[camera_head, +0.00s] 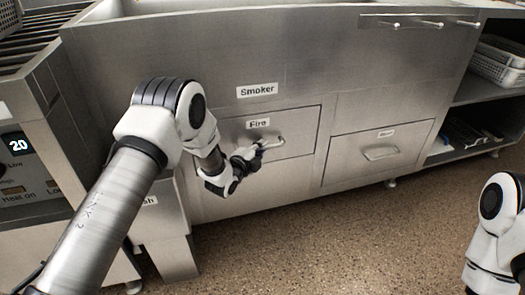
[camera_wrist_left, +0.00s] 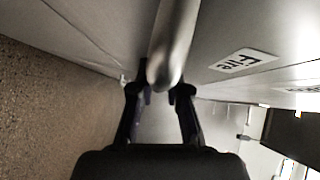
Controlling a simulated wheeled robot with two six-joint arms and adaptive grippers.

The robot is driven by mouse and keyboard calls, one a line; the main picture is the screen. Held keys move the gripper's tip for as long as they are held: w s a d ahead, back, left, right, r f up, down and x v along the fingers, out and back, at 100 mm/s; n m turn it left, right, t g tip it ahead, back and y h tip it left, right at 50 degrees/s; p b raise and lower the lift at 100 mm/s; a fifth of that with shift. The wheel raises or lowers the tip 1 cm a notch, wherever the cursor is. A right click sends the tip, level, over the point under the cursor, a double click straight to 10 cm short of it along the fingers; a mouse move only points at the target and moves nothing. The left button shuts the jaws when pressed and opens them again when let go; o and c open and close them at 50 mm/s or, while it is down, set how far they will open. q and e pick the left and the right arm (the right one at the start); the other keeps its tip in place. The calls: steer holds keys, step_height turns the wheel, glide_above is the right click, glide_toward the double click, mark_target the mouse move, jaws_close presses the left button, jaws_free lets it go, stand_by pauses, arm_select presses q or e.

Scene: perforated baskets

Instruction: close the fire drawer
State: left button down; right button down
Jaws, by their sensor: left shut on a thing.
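The fire drawer (camera_head: 298,122) is a steel front labelled "Fire" under the "Smoker" label in the head view. It looks about level with the panel around it, but a small gap would be hard to see. Its bar handle (camera_head: 272,143) sits below the label. My left gripper (camera_head: 258,149) is at the handle's left part, shut on it. In the left wrist view the handle (camera_wrist_left: 174,45) runs between the two fingers of the left gripper (camera_wrist_left: 160,92), with the "Fire" label to the right. My arm hides the drawer's left part. My right gripper is out of view.
Another drawer (camera_head: 372,158) with a handle is to the right. A steel front with a partly hidden label (camera_head: 160,213) stands below my left arm. A control panel (camera_head: 25,165) is at the left. Shelves with baskets (camera_head: 498,70) are at the right. The speckled floor (camera_head: 330,245) in front is clear.

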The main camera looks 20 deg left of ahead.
arm_select(q)
steer(key=shift+w+a+r, duration=0.1)
steer(key=shift+w+r, duration=0.05)
steer(key=c, duration=1.2)
jaws_free()
steer(key=shift+o, duration=0.3)
steer(key=shift+w, duration=0.1)
steer(key=v, duration=1.2)
